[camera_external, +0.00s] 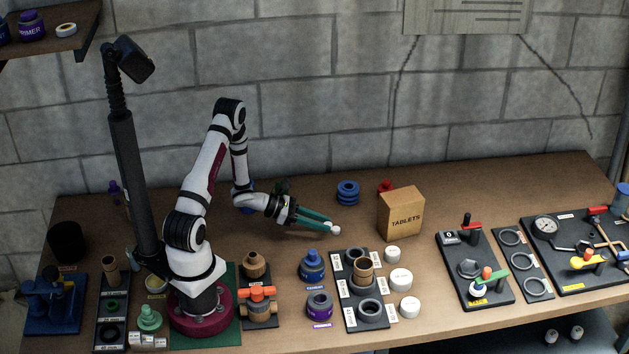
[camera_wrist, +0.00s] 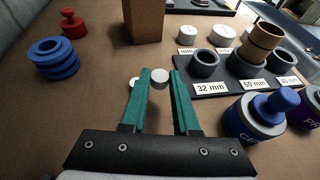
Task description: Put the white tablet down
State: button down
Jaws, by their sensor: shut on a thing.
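My gripper (camera_wrist: 160,84), with two teal fingers, is shut on a small round white tablet (camera_wrist: 160,79) at the fingertips. The tablet also shows in the external view (camera_external: 335,230), at the end of my gripper (camera_external: 330,228) and left of the tablets box. How high it is above the table is hard to tell. A second small white round piece (camera_wrist: 134,82) shows just left of the left finger in the wrist view, partly hidden by it. The brown box labelled TABLETS (camera_external: 401,214) stands upright on the table; its lower part shows in the wrist view (camera_wrist: 145,20).
Blue stacked rings (camera_external: 347,192) and a red piece (camera_external: 386,186) stand behind. A black sizing board (camera_external: 352,285) with grey rings and a brown one is in front, with white caps (camera_external: 400,279) beside it. Blue and purple containers (camera_external: 313,265) stand left. Bare table surrounds the fingertips.

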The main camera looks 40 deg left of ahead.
jog(key=w+d+r, duration=0.4)
jog(key=d+r, duration=0.6)
jog(key=w+d+r, duration=0.4)
jog(key=d+r, duration=0.5)
jog(key=d, duration=0.2)
send_over(397, 192)
notch_tip(397, 192, down, 6)
jog(key=shift+d+f, duration=0.15)
jog(key=shift+w+f, duration=0.15)
jog(key=shift+f, duration=1.95)
jog(key=shift+f, duration=0.1)
jog(key=c, duration=0.7)
grip_release()
jog(key=shift+o, duration=0.2)
